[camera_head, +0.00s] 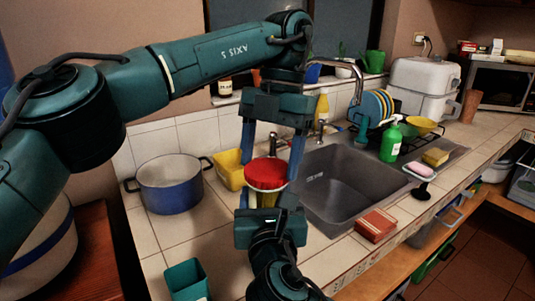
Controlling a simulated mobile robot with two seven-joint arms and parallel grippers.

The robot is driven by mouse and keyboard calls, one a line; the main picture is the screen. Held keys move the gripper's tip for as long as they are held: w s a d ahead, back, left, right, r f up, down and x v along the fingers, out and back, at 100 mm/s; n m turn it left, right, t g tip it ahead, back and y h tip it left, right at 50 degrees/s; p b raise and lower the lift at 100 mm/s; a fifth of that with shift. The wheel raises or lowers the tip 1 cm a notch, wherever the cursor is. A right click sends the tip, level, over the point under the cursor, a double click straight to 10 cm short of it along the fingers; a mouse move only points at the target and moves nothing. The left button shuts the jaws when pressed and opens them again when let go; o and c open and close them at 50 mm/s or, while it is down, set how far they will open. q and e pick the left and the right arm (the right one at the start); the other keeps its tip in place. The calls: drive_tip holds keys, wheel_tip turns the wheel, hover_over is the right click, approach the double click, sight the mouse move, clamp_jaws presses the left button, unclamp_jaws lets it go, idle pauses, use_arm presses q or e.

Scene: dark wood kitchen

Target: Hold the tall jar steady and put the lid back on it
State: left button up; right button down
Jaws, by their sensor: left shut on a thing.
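The red lid (266,172) sits level at the top of the tall jar (266,197), whose yellowish side shows just below it. I cannot tell whether the lid rests on the jar or hangs a little above it. My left gripper (269,170) points down from above and is shut on the lid, one finger on each side. My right gripper (267,200) comes up from the bottom, its fingers on either side of the jar. I cannot see whether they touch it. The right gripper's body hides the jar's lower part.
A blue pot (170,195) and a yellow container (229,172) stand left of the jar. The sink (345,180) lies right, with a red-brown box (376,225) at its front. A teal container (187,281) stands at the front left. White counter tiles between are clear.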

use_arm(q)
drive_tip(key=m+t+y, duration=0.1)
drive_tip(key=m, duration=0.4)
drive_tip(key=shift+s+d, duration=0.1)
drive_tip(key=m, duration=0.2)
drive_tip(key=shift+s+m+t, duration=0.1)
drive_tip(key=shift+m+t, duration=0.3)
drive_tip(key=m, duration=0.3)
drive_tip(key=m+t, duration=0.1)
drive_tip(key=m, duration=0.2)
drive_tip(key=shift+s+t+y, duration=0.15)
drive_tip(key=shift+t+y, duration=0.15)
drive_tip(key=o, duration=1)
drive_tip(key=v, duration=1.2)
use_arm(e)
drive_tip(key=shift+c, duration=1.4)
unclamp_jaws()
